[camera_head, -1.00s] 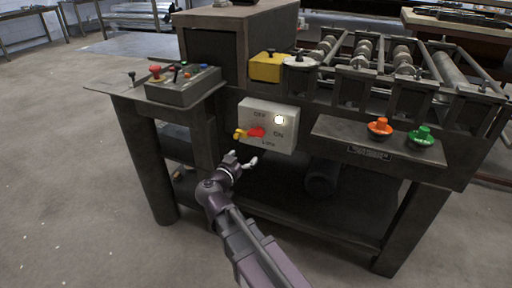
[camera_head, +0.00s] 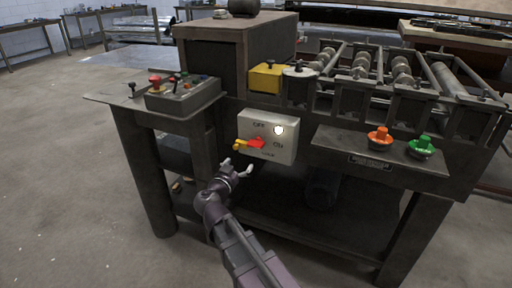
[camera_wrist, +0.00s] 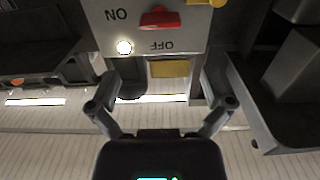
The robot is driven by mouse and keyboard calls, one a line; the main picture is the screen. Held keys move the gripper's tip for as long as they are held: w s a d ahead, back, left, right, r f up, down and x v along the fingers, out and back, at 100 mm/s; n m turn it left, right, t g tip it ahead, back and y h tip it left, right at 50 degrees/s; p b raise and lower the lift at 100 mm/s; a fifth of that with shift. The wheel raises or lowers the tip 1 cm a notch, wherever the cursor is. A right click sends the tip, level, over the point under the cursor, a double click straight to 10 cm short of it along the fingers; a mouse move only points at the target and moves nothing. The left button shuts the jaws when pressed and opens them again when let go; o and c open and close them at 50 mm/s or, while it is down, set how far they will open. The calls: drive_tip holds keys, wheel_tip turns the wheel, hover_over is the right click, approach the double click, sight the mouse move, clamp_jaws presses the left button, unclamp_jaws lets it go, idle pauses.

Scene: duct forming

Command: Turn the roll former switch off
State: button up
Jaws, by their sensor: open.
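The roll former switch (camera_head: 257,143) is a red rotary handle with a yellow end pointing left. A round white lamp (camera_head: 278,130) on the box is lit. My gripper (camera_head: 238,167) is open and empty, just below and left of the switch, apparently not touching it. The wrist view is upside down: the red handle (camera_wrist: 160,18) is at the top, beyond my spread fingers (camera_wrist: 160,80). The yellow end is partly cut off at the top right.
A control box (camera_head: 184,97) with a red button stands on the ledge to the left. Orange (camera_head: 379,139) and green (camera_head: 421,147) push buttons sit on a shelf to the right. The bench leg (camera_head: 148,190) is left of my arm. Open floor lies in front.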

sight(253, 147)
drive_tip(key=x, duration=1.1)
drive_tip(key=shift+w, duration=0.3)
